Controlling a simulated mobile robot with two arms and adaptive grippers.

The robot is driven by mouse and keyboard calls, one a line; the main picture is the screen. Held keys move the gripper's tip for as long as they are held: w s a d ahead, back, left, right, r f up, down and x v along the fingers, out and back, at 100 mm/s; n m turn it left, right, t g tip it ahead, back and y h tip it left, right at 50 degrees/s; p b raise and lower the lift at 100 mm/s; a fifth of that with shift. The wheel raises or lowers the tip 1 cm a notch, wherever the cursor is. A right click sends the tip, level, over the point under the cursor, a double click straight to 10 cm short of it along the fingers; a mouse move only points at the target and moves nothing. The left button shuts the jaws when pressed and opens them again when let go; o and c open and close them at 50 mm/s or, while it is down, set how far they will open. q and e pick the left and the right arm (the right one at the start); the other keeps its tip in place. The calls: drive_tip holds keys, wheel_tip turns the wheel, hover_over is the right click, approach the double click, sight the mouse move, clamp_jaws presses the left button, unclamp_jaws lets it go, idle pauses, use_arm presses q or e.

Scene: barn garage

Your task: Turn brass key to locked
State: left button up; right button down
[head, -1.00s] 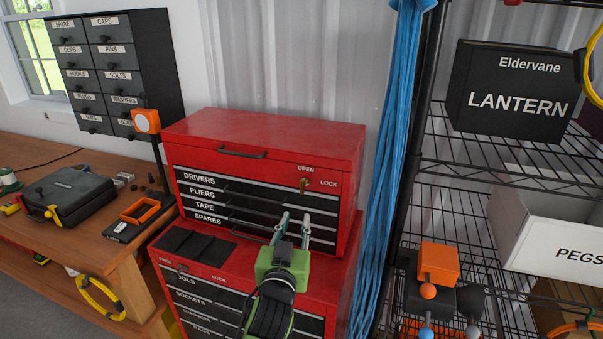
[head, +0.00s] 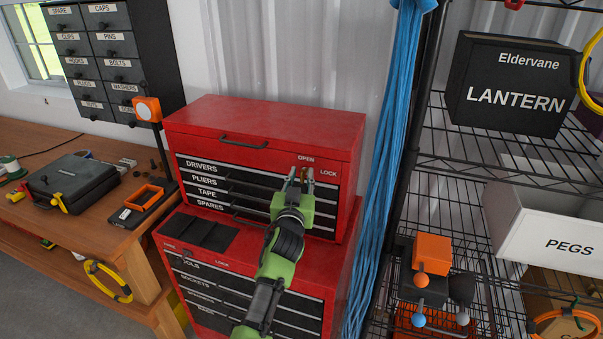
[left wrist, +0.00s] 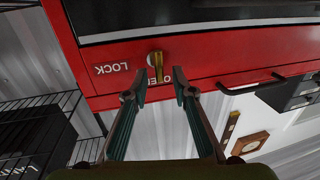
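The brass key (left wrist: 156,64) sits in the lock on the upper front of the red tool chest (head: 262,122). In the left wrist view, which shows the chest upside down, the key's bow points toward the partly covered OPEN label, not toward the LOCK label (left wrist: 112,69). My left gripper (head: 301,178) is in front of the lock and mostly hides the key in the head view. In the left wrist view its two fingertips (left wrist: 159,84) are apart, one on each side of the key, with gaps on both sides. My right gripper is not in view.
A lower red cabinet (head: 255,250) with its own labelled lock is under the chest. Blue cords (head: 388,140) hang close on the right, beside a black wire rack (head: 460,170). A wooden bench (head: 100,225) stands on the left.

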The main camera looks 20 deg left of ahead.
use_arm(q)
drive_tip(key=shift+w, duration=0.3)
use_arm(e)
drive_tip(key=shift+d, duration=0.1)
use_arm(q)
drive_tip(key=shift+c, duration=0.8)
clamp_jaws()
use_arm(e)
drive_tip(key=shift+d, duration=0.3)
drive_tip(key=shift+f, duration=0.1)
